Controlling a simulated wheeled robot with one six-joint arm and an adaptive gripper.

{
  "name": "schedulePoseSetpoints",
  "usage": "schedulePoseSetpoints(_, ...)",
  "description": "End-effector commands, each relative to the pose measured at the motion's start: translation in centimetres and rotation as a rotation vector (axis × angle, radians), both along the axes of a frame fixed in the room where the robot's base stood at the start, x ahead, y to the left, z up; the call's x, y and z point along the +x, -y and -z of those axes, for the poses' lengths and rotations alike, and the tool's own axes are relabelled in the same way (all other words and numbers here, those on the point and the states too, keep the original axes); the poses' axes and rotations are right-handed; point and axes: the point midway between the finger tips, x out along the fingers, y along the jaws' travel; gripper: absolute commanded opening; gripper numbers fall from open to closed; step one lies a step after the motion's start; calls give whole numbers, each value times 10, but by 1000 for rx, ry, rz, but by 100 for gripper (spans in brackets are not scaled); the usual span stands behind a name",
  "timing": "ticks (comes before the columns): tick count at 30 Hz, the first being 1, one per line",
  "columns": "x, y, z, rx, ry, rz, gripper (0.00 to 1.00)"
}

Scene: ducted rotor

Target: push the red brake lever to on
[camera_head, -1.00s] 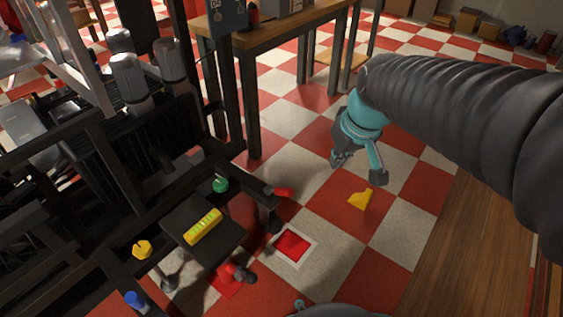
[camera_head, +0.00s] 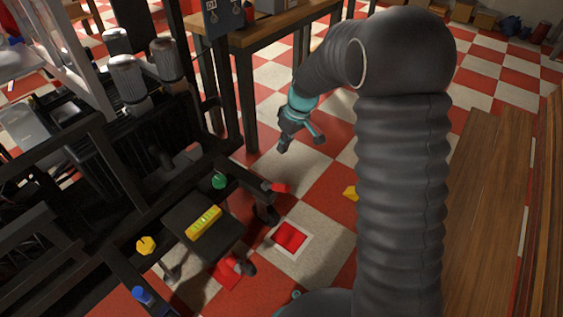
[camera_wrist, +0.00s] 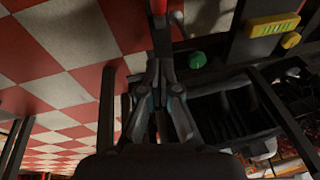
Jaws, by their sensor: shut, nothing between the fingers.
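A red-ended lever (camera_head: 280,187) sticks out from the corner of the black frame, beside a caster wheel; I take it to be the brake lever. A red end (camera_wrist: 160,7) at the top middle of the wrist view seems to be the same lever. My gripper (camera_head: 284,149) is shut and empty, up and slightly right of the lever in the head view. In the wrist view my gripper (camera_wrist: 158,65) points toward the red end, with a visible gap. I cannot read any on or off marking.
A green knob (camera_head: 219,181) and a yellow level (camera_head: 203,222) sit on the black frame (camera_head: 180,228) near the lever. A wooden table (camera_head: 270,38) stands behind. A red square with a white border (camera_head: 290,236) and a yellow piece (camera_head: 350,193) lie on the floor.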

Motion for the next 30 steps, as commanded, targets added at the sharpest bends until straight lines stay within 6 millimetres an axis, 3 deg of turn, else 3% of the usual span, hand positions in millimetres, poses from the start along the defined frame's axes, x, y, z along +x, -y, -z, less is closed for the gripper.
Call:
schedulePoseSetpoints(18, -3, -22, 101, -1, -3, 3, 0)
schedulePoseSetpoints(24, -13, -15, 119, -1, -2, 4, 0)
schedulePoseSetpoints(30, -16, -12, 124, -1, 1, 2, 0)
